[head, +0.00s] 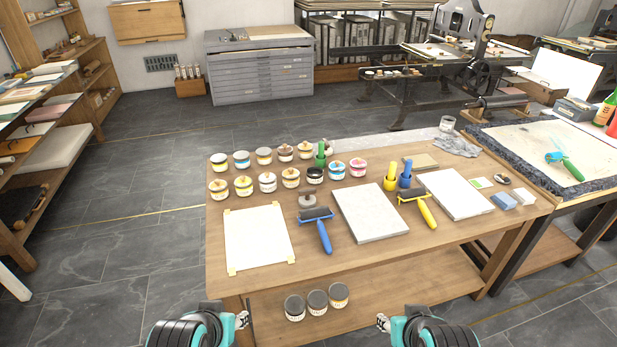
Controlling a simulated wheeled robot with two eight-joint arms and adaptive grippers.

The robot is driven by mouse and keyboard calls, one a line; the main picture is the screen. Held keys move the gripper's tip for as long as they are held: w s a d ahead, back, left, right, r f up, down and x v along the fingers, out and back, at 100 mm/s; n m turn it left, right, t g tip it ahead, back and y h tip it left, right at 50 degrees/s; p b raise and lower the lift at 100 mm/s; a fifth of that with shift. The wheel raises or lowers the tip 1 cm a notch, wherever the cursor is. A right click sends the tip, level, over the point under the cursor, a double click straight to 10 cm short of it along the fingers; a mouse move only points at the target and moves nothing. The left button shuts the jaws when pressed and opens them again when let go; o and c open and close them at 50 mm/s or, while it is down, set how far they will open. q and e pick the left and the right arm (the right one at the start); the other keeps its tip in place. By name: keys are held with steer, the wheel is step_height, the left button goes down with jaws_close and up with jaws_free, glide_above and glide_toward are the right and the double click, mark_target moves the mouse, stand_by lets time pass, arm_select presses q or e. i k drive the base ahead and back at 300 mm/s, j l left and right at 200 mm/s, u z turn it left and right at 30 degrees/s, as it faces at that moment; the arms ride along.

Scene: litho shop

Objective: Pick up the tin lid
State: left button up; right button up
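I cannot single out the tin lid with certainty. Two rows of small ink tins stand at the back left of the wooden table (225,262); one tin (315,174) shows a black top. A small grey round piece (307,200) lies in front of the tins, behind the blue-handled roller (318,228); whether it is a lid is unclear. My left gripper (241,320) and my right gripper (383,322) are low in front of the table, apart from everything on it. Their fingers are too small to show whether they are open.
White paper (258,238) is taped at the table's left. A pale stone slab (370,212), a yellow-handled roller (420,208) and a second slab (458,193) lie to the right. Several tins (317,300) stand on the lower shelf.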

mark_target(503, 179)
steer(key=i+l, duration=0.25)
steer(key=l, duration=0.4)
steer(key=i+l+u, duration=0.15)
steer(key=l, duration=0.5)
steer(key=i+l, duration=0.3)
steer(key=l, duration=0.35)
steer(key=i+l+u, duration=0.1)
steer(key=l, duration=0.6)
steer(key=i+l+u, duration=0.1)
steer(key=i+l, duration=0.2)
steer(key=l, duration=0.4)
steer(key=i+l, duration=0.15)
steer(key=l, duration=0.55)
steer(key=i+l+u, duration=0.15)
steer(key=l, duration=0.55)
steer(key=i+l, duration=0.15)
steer(key=l, duration=0.55)
